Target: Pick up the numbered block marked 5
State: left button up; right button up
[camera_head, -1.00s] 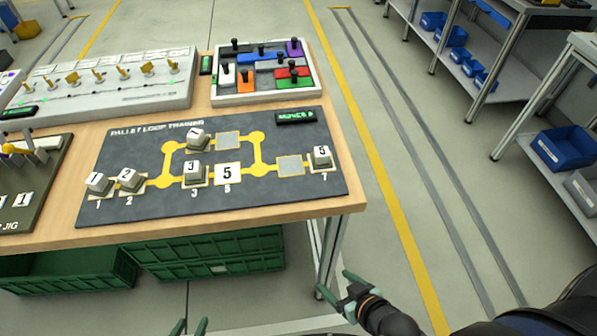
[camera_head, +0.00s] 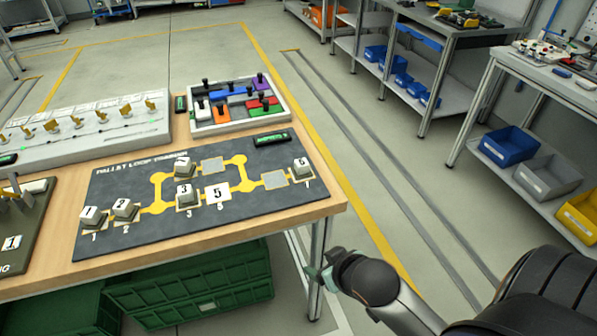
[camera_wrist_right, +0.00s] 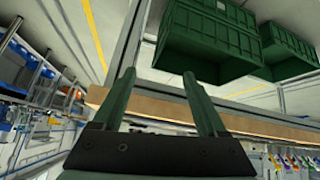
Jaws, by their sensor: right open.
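The pallet board (camera_head: 120,230) lies on the wooden table with several numbered grey-white blocks on it. The block at the board's far right (camera_head: 301,164), above the printed 7, seems to read 5. A flat-looking white square (camera_head: 217,193) near the board's middle also carries a large 5. Other blocks read 1 (camera_head: 91,214), 2 (camera_head: 124,207) and 3 (camera_head: 184,192); the back block's (camera_head: 182,166) mark is unclear. My right gripper (camera_head: 318,276) is beyond the table's front right edge, apart from the blocks. In the wrist view its green fingers (camera_wrist_right: 157,85) are open and empty.
The table's front right corner (camera_head: 340,206) and its metal leg (camera_head: 318,270) are close to my right gripper. Green crates (camera_head: 190,285) stand under the table. A tray of coloured pieces (camera_head: 240,120) and a switch panel (camera_head: 75,140) stand behind the board.

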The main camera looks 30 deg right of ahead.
aim_at(304, 168)
jog(key=w+d+r+m+t+h, duration=0.25)
jog(key=w+d+r+t, duration=0.3)
jog(key=w+r, duration=0.55)
jog(key=shift+y, duration=0.35)
jog(key=x, duration=0.6)
jog(key=shift+s+d+f, duration=0.15)
jog(key=shift+d+f, duration=0.1)
jog(key=shift+d, duration=0.05)
jog(key=shift+b+x, duration=0.3)
jog(key=shift+x, duration=2.6)
jog(key=shift+f, duration=0.15)
jog(key=shift+c, duration=0.2)
grip_shut()
